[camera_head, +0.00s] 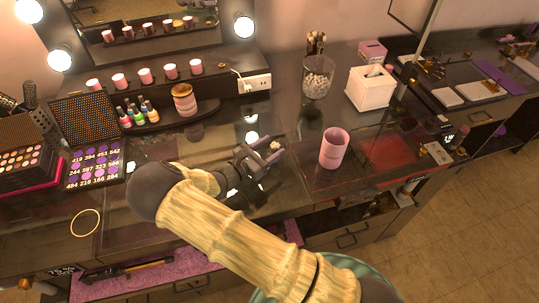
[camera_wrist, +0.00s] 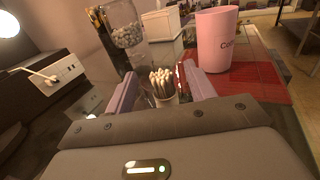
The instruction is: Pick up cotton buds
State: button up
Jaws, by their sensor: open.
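The cotton buds (camera_wrist: 161,80) stand upright as a bundle in a small, light-coloured cup (camera_wrist: 166,101) in the wrist view. They are straight ahead of my gripper (camera_wrist: 160,92), between the lines of its two fingers. The fingers are open, one on each side of the bundle, and do not appear to be shut on it. In the head view, my gripper (camera_head: 262,160) is low over the dark glass counter. The white bud tips (camera_head: 275,146) show at its far end; the cup there is mostly hidden by the fingers.
A pink cup (camera_head: 333,150) stands close to the right of my gripper. Behind are a glass jar (camera_head: 317,78) with brushes, a white tissue box (camera_head: 370,88) and a socket block (camera_head: 254,84). Bottles and palettes crowd the left. Dark counter (camera_head: 290,190) in front of the pink cup is clear.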

grip_shut()
dwell(0.3)
notch_tip(320, 180, up, 10)
jog(key=b, duration=0.2)
dwell(0.6)
dwell(0.3)
